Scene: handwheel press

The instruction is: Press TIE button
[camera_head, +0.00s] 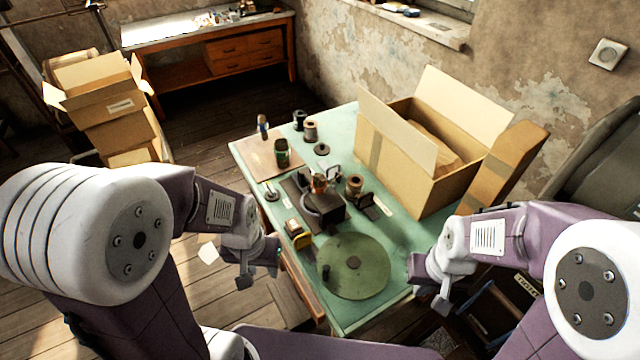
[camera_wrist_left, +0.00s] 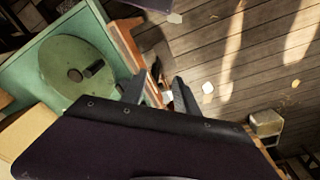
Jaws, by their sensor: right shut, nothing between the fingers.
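A green-topped table (camera_head: 395,228) holds a small dark press-like machine (camera_head: 320,208) and a large round green handwheel (camera_head: 353,265) with a dark knob. The handwheel also shows in the left wrist view (camera_wrist_left: 62,62). A small yellow-and-black item (camera_head: 299,236) sits between them. I cannot make out a button lettered TIE. My left gripper (camera_head: 258,276) is beside the table's left edge, left of the handwheel; in the left wrist view its fingers (camera_wrist_left: 160,92) are apart with nothing between them. My right gripper (camera_head: 432,300) is shut and empty, right of the handwheel.
An open cardboard box (camera_head: 415,185) fills the table's back right. Several jars and spools, including a dark green jar (camera_head: 282,153), stand at the back left. More cardboard boxes (camera_head: 120,130) are stacked on the floor at left. A workbench (camera_head: 215,45) stands behind.

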